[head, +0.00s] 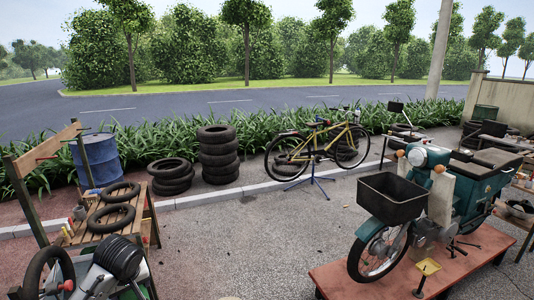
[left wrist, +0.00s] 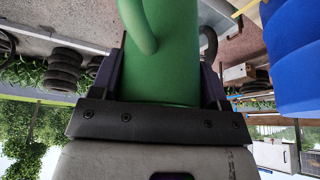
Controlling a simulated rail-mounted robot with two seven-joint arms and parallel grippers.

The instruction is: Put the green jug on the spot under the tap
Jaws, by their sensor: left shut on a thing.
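The green jug (left wrist: 165,55) fills the upper middle of the left wrist view, with its curved green handle towards the camera. My left gripper (left wrist: 160,85) is shut on it, with a dark finger on each side of its body. The jug's far end runs out of the picture, so its mouth and what is under it are hidden. In the head view, black and pale parts at the lower left corner hide most of that area, and I cannot make out the jug clearly there. I cannot make out the tap or the spot under it. My right gripper is not in view.
A wooden bench (head: 130,227) with tyres stands at the left, before a blue barrel (head: 98,158). A large blue rounded thing (left wrist: 292,55) is close beside the jug. A scooter (head: 420,190) stands on a red platform (head: 405,270) at the right. The middle pavement is clear.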

